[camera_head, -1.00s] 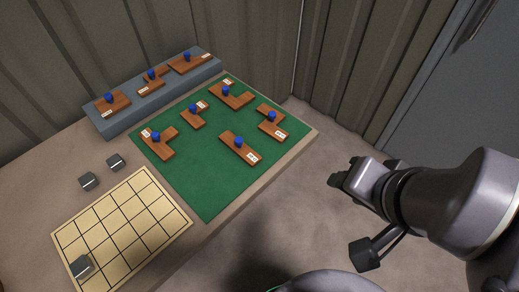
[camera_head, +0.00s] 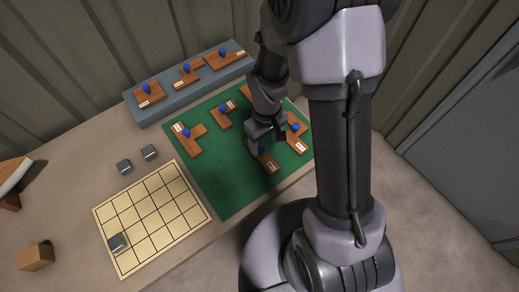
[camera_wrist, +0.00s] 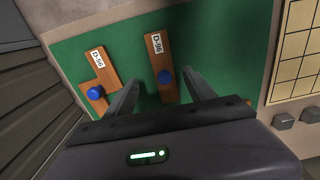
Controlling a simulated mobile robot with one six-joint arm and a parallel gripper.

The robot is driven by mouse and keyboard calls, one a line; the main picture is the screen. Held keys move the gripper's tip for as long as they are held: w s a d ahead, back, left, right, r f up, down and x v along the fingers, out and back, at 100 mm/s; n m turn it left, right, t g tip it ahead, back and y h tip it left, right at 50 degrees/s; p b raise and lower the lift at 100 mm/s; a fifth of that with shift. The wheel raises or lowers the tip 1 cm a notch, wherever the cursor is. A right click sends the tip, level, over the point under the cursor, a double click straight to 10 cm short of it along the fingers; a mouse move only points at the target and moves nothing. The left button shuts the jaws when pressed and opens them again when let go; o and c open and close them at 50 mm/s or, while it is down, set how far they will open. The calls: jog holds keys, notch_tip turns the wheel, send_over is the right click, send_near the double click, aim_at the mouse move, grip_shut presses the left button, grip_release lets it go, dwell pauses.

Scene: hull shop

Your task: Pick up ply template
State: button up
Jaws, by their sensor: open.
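Several brown ply templates with blue knobs and white labels lie on the green mat (camera_head: 225,190). In the wrist view one straight template (camera_wrist: 158,50), its label reading D-96, lies ahead of my gripper (camera_wrist: 165,84). Another template (camera_wrist: 105,73) with a step, label seemingly D-56, lies left of the left finger. In the head view my gripper (camera_head: 266,132) is over the mat and partly hides the straight template (camera_head: 267,163). My arm hides part of the template behind it.
A grey raised shelf (camera_head: 170,107) behind the mat holds 3 more templates. A wooden block (camera_head: 36,257) stands at far left.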

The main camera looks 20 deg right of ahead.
aim_at(262, 149)
jog(key=shift+f, duration=0.95)
jog(key=f+b, duration=0.2)
jog(key=f, duration=0.1)
jog(key=f+b, duration=0.1)
jog(key=f, duration=0.1)
jog(key=shift+w+a, duration=0.35)
jog(key=shift+a, duration=0.05)
jog(key=shift+r, duration=0.1)
jog(key=shift+c, duration=0.2)
grip_shut()
jog(key=shift+r, duration=0.1)
jog(key=shift+r+p, duration=0.3)
jog(key=shift+p, duration=0.1)
jog(key=r, duration=0.1)
jog(key=r+p, duration=0.1)
jog(key=r, duration=0.1)
jog(key=shift+s+a+p, duration=0.25)
jog(key=shift+a+p, duration=0.05)
jog(key=s+a, duration=0.3)
jog(key=a, duration=0.1)
jog(key=s+a+p, duration=0.1)
jog(key=s+a, duration=0.2)
jog(key=s+a+r, duration=0.1)
jog(key=s+a, duration=0.3)
jog(key=shift+a+r, duration=0.1)
jog(key=shift+a, duration=0.25)
